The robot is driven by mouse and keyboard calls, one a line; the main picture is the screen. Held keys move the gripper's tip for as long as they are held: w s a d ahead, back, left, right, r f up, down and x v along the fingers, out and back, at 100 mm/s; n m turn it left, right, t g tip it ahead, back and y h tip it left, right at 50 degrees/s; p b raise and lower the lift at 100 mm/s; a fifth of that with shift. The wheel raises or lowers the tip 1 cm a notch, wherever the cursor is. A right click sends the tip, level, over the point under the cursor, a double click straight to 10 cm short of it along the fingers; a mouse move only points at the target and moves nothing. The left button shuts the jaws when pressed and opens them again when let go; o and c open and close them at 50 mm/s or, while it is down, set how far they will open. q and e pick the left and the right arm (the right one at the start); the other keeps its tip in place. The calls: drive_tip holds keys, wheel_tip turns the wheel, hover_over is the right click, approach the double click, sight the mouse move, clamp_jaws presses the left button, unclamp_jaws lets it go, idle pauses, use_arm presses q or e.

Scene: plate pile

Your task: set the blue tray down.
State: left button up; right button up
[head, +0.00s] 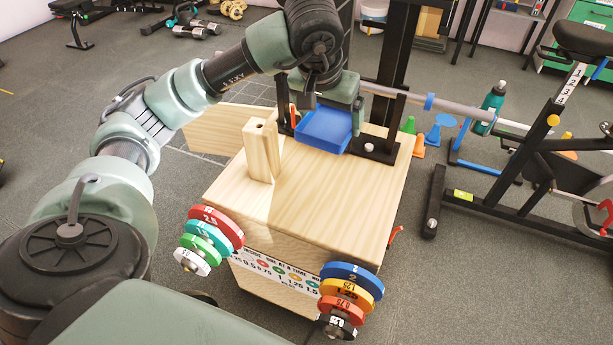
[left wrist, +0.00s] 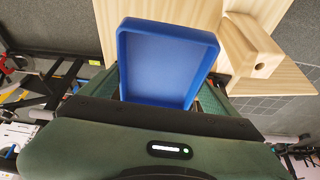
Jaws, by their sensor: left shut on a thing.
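The blue tray (head: 325,131) is a small, empty, open box at the back of the wooden box top (head: 335,195). My left gripper (head: 330,108) is above and behind it, shut on its far side. In the left wrist view the tray (left wrist: 168,62) fills the middle, between the fingers of my left gripper (left wrist: 165,100). Whether the tray's underside touches the wood is hard to tell. My right gripper is not in view.
A wooden block post (head: 259,150) stands left of the tray. A black upright with a grey bar (head: 440,104) is behind and right. Coloured weight discs (head: 350,285) hang on the box's front. The front of the top is clear.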

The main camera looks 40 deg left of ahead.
sight(319, 121)
use_arm(q)
drive_tip(key=a+f+b, duration=0.2)
drive_tip(key=shift+w+a+f, duration=0.15)
drive_tip(key=shift+w+a, duration=0.15)
drive_tip(key=shift+a, duration=0.05)
drive_tip(key=shift+a+f+n+b, duration=0.15)
drive_tip(key=shift+f+n+b, duration=0.05)
drive_tip(key=shift+n+b, duration=0.15)
wheel_tip(319, 121, down, 15)
drive_tip(key=b, duration=0.3)
drive_tip(key=shift+r, duration=0.15)
wheel_tip(319, 121, down, 5)
drive_tip(key=shift+r+b, duration=0.1)
drive_tip(key=shift+b, duration=0.35)
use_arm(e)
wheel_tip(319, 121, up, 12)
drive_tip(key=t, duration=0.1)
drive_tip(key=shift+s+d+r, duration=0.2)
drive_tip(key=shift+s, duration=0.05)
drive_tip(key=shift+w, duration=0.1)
